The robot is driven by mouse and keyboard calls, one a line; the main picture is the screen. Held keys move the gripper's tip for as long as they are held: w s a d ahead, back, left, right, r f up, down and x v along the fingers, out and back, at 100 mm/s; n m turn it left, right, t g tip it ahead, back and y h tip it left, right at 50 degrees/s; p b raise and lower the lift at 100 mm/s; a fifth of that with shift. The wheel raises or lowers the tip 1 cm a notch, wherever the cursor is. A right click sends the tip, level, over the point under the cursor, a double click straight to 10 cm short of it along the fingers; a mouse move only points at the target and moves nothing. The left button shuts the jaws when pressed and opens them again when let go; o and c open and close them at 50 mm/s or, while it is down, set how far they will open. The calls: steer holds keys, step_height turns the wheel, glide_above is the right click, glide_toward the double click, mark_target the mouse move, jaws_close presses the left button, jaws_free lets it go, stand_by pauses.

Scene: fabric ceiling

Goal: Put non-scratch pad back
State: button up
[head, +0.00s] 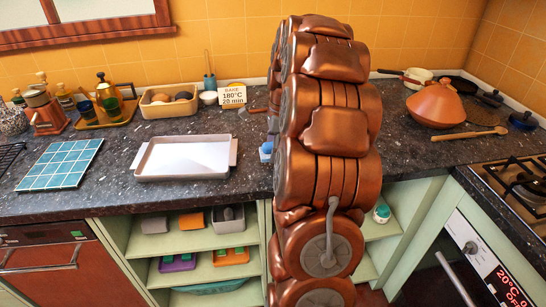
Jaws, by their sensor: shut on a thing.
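My copper-coloured arm rises through the middle of the head view and hides the counter behind it. My gripper is hidden behind the arm, so its fingers and anything in them do not show. A small blue piece (265,151) shows at the arm's left edge, at the height of the counter. It may be the non-scratch pad, but most of it is hidden, and I cannot tell whether it rests on the counter or is held.
A white tray (187,160) and a blue tiled board (62,164) lie on the dark counter (115,172). A wooden egg box (168,104) and a bake sign (232,95) stand behind. Open shelves (197,243) are below. An orange tagine (437,104) and stove (520,190) are right.

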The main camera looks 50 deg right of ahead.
steer(key=shift+w+d, duration=0.15)
steer(key=shift+d, duration=0.05)
step_height(320, 180, down, 2)
steer(key=shift+a+f+p, duration=0.1)
steer(key=shift+f+p, duration=0.15)
steer(key=shift+p, duration=0.25)
steer(key=shift+f, duration=0.55)
steer(key=shift+f, duration=0.15)
steer(key=o, duration=1.2)
steer(key=r, duration=0.4)
steer(key=d+r+b, duration=0.1)
steer(key=r, duration=0.3)
steer(key=s+r, duration=0.1)
steer(key=r, duration=0.3)
steer(key=shift+d+r+b, duration=0.1)
steer(key=shift+d+b, duration=0.2)
steer(key=shift+b, duration=0.05)
